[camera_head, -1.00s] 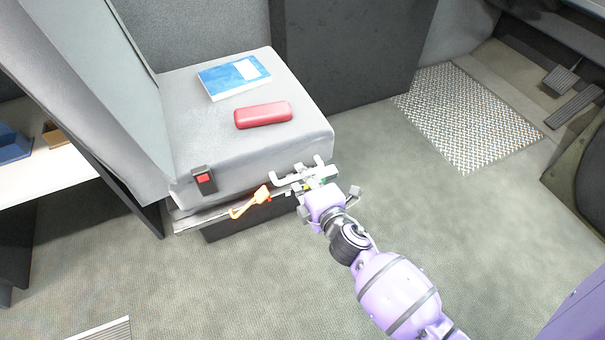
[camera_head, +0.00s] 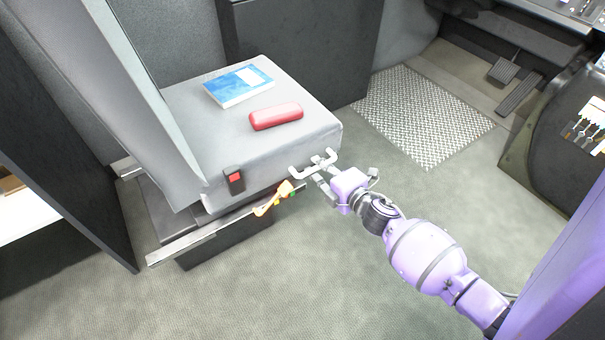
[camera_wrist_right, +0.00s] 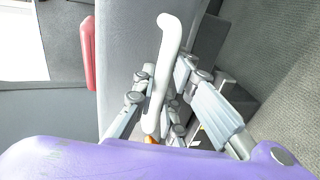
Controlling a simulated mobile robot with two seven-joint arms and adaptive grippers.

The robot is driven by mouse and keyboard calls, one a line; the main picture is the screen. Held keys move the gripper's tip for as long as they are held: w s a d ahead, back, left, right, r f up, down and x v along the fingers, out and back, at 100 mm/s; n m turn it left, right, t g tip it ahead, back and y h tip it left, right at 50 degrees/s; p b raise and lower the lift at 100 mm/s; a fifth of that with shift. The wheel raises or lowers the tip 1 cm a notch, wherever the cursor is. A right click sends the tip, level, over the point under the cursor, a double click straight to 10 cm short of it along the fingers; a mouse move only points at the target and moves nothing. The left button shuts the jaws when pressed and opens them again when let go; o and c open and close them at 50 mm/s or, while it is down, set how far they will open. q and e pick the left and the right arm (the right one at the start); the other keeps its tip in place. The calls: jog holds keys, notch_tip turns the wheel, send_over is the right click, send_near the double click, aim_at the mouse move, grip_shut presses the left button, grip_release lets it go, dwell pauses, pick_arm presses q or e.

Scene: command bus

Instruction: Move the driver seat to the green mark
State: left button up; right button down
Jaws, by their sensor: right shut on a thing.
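The grey driver seat (camera_head: 190,130) stands on a metal rail (camera_head: 190,242), with the rail's rear part bare behind it. A white handle (camera_head: 300,172) sticks out at the seat's front edge; it also shows in the right wrist view (camera_wrist_right: 166,60). My right gripper (camera_head: 322,172) is shut on this handle, its fingers on both sides of it. An orange lever (camera_head: 270,203) hangs at the seat's side. Its upper end is close to a small green mark (camera_head: 294,193) on the rail, with a yellow mark (camera_head: 278,201) beside it. My left gripper is not in view.
A blue book (camera_head: 238,86) and a red case (camera_head: 276,116) lie on the cushion. A red-buttoned buckle (camera_head: 235,180) is on its side. A dark partition (camera_head: 300,50) stands behind. A metal tread plate (camera_head: 425,115) and open floor (camera_head: 330,270) lie ahead and in front.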

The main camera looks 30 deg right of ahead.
jog(key=shift+d, duration=1.35)
jog(key=shift+a, duration=0.1)
jog(key=c, duration=1.8)
grip_release()
jog(key=shift+a, duration=0.1)
jog(key=shift+o, duration=0.2)
jog(key=v, duration=1.2)
